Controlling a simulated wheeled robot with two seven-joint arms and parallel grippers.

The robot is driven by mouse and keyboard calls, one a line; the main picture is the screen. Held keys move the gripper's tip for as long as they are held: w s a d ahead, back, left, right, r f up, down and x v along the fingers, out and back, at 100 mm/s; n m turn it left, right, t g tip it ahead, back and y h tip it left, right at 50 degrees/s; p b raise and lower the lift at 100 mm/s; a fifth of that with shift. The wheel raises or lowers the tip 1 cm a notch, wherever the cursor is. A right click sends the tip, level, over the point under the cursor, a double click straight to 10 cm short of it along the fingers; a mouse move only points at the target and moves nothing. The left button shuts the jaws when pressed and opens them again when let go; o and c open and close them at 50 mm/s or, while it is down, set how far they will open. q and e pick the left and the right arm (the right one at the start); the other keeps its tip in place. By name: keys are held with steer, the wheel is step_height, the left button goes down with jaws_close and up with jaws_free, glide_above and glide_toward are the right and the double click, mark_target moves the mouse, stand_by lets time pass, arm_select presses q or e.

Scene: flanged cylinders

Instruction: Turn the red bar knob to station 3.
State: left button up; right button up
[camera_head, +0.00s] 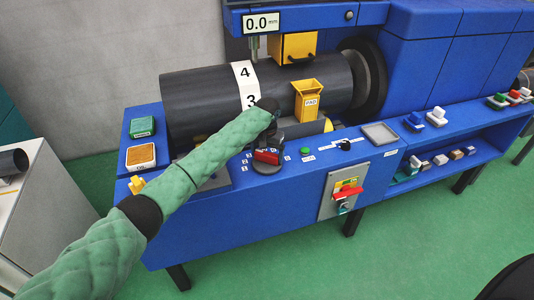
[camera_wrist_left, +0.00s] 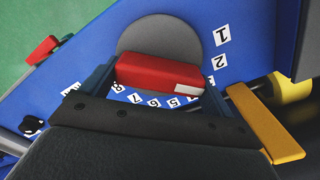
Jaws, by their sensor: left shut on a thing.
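The red bar knob (camera_head: 267,156) sits on a dark round base on the blue machine's front ledge. In the left wrist view the red bar (camera_wrist_left: 158,74) lies across a grey disc (camera_wrist_left: 165,36), with a white mark at its right end. Number labels ring the disc: 1 (camera_wrist_left: 222,36) and 2 (camera_wrist_left: 219,62) at right, 5 to 8 below the bar. Label 3 is not visible there; my right-hand finger covers that part. My left gripper (camera_wrist_left: 155,82) is shut on the bar, one finger at each end. My right gripper is not in view.
A dark cylinder (camera_head: 205,98) with a white number strip lies behind the knob. A yellow chute (camera_head: 307,99) and a green button (camera_head: 305,151) are nearby. A red-handled switch (camera_head: 346,192) is on the front panel. A grey tray (camera_head: 380,134) lies to the right.

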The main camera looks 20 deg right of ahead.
mark_target(267, 153)
arm_select(q)
steer(key=shift+m, duration=1.1)
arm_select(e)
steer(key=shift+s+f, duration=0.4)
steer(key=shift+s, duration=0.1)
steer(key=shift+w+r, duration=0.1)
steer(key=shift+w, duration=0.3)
arm_select(q)
steer(key=o, duration=0.8)
steer(key=shift+c, duration=0.2)
steer(key=shift+r, duration=0.15)
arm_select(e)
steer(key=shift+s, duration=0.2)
arm_select(q)
steer(key=shift+r, duration=0.3)
step_height(267, 153, up, 6)
steer(key=shift+f+b, duration=0.1)
steer(key=shift+b, duration=1.05)
steer(key=shift+r, duration=0.55)
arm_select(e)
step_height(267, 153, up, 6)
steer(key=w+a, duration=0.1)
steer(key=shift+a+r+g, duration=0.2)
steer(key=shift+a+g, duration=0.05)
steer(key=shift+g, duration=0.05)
